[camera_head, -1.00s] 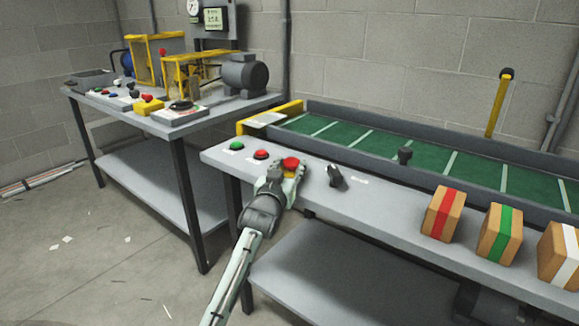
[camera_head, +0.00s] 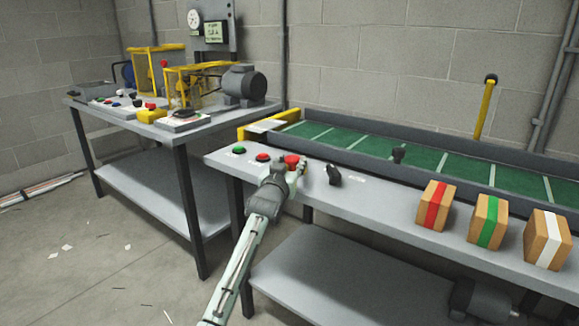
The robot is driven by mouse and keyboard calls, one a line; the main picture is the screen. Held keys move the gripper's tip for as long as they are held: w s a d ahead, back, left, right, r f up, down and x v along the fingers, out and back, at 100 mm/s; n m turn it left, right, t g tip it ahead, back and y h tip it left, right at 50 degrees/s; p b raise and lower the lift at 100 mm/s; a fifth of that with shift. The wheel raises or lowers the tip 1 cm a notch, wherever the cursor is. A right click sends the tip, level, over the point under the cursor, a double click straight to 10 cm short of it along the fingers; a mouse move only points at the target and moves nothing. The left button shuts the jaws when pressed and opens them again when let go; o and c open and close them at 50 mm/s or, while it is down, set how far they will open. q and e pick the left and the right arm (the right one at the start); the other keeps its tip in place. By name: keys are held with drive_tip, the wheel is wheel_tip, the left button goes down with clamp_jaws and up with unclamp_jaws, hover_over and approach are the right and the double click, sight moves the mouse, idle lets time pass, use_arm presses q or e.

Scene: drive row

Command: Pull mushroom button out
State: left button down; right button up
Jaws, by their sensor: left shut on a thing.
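The red mushroom button (camera_head: 292,159) stands near the left end of the grey conveyor bench, to the right of a flat red button (camera_head: 263,157) and a green button (camera_head: 238,150). My left gripper (camera_head: 289,172) reaches in from below and is shut on the mushroom button. Its fingers hide the button's lower part and base, so I cannot tell how far out it stands. My right gripper is not in view.
A black selector knob (camera_head: 334,175) sits just right of my gripper. Several striped boxes (camera_head: 436,205) stand further right. A green conveyor (camera_head: 370,142) runs behind. A second bench (camera_head: 150,125) with a motor (camera_head: 243,86) stands at left.

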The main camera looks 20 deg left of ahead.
use_arm(q)
drive_tip(key=shift+r, duration=0.3)
drive_tip(key=c, duration=1)
unclamp_jaws()
drive_tip(key=shift+r, duration=0.1)
drive_tip(key=shift+o, duration=0.5)
drive_tip(key=shift+f, duration=0.2)
drive_tip(key=s, duration=1.2)
drive_tip(key=shift+d, duration=0.25)
